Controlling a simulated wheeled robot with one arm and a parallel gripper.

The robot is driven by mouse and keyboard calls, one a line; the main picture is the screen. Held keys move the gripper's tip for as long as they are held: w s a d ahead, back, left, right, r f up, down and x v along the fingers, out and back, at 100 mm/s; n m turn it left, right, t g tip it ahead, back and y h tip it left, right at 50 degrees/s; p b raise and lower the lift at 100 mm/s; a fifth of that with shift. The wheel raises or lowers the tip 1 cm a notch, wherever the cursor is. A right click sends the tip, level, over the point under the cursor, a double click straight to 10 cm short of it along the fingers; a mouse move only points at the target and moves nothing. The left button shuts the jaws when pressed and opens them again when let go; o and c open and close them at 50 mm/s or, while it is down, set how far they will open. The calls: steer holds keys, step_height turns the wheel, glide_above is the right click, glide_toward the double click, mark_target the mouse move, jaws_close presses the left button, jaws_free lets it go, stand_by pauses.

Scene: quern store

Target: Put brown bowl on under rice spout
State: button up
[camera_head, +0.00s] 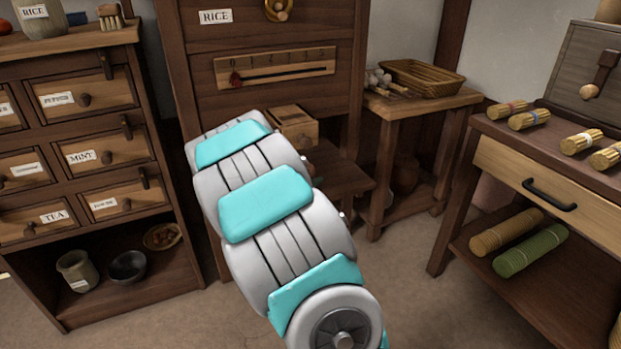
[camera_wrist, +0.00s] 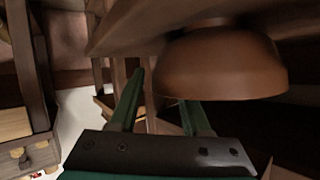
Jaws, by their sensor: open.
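The brown bowl (camera_wrist: 220,68) is large in the wrist view, which looks upside down, with its base against a brown wooden surface (camera_wrist: 165,22). My gripper (camera_wrist: 163,87) is open, with two green fingers. The left finger is clear of the bowl; the right fingertip ends at the bowl's rim, and I cannot tell if they touch. In the head view my arm hides the gripper and bowl. The tall rice cabinet (camera_head: 205,75) bears a RICE label. A small wooden box-like part (camera_head: 295,128) juts from its front above a low shelf (camera_head: 345,178); I cannot tell whether it is the spout.
A labelled drawer cabinet (camera_head: 130,92) stands left, with a dark bowl (camera_head: 127,267) and beige jar (camera_head: 76,270) in its lower shelf. A side table (camera_head: 420,105) holds a wicker basket (camera_head: 425,78). A workbench (camera_head: 490,130) stands right. Some floor (camera_head: 400,280) is clear.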

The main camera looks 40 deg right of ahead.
steer(key=p+v, duration=0.2)
steer(key=v, duration=1)
steer(key=w+a+n+t+y, duration=0.35)
steer(key=a+y, duration=0.25)
steer(key=a, duration=0.6)
steer(key=s+a+r+n+g+y, duration=0.1)
steer(key=s+a+n+y, duration=0.2)
steer(key=a, duration=0.4)
steer(key=s+a+n+g+y, duration=0.1)
steer(key=s+a+n+y, duration=0.15)
steer(key=a, duration=0.55)
steer(key=s+a+n+g+y, duration=0.1)
steer(key=s+a+n+g, duration=0.15)
steer(key=s, duration=0.55)
steer(key=s+a+n+g+y, duration=0.1)
steer(key=s+a+g+y, duration=0.15)
steer(key=s, duration=0.55)
steer(key=s+d+n+g+h, duration=0.1)
steer(key=s+d+g, duration=0.1)
steer(key=s, duration=0.6)
steer(key=s+d+n+g+h, duration=0.1)
steer(key=s+d+g+h, duration=0.1)
steer(key=s, duration=0.7)
steer(key=shift+d+f, duration=0.15)
steer(key=shift+d, duration=0.2)
